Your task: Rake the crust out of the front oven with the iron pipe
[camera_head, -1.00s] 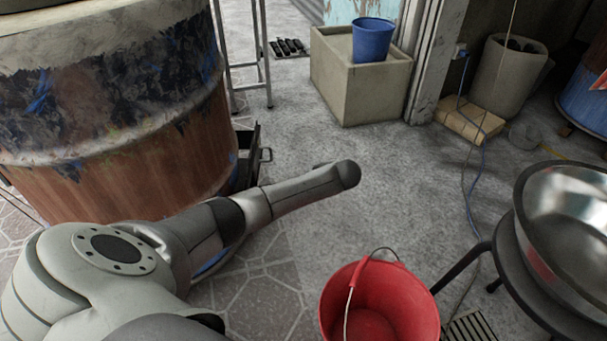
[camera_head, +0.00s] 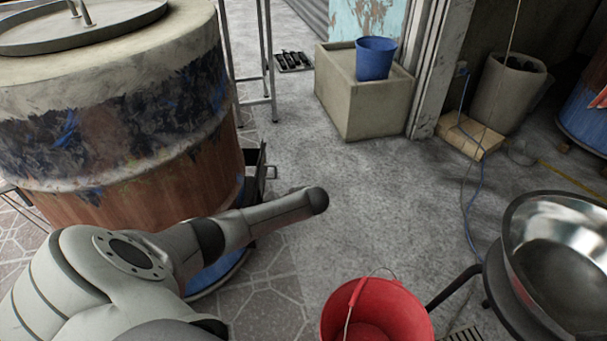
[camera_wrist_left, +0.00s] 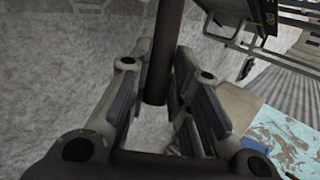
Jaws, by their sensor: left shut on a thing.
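The barrel oven (camera_head: 130,170) stands at the left in the head view, with a round metal lid (camera_head: 90,25) on top. A dark metal box with a handle (camera_head: 258,170) sticks out low on its right side. My left arm reaches across in front of the barrel, and its gripper is hidden in the head view. In the left wrist view my left gripper (camera_wrist_left: 160,85) is shut on the dark iron pipe (camera_wrist_left: 165,45), which runs up out of the picture between the fingers. The crust is not visible. My right gripper is not in view.
A red bucket (camera_head: 376,312) stands on the floor at the bottom centre. A metal bowl (camera_head: 560,240) sits on a dark stool at the right. A blue bucket (camera_head: 376,58) stands on a concrete block (camera_head: 365,105) at the back. The middle floor is clear.

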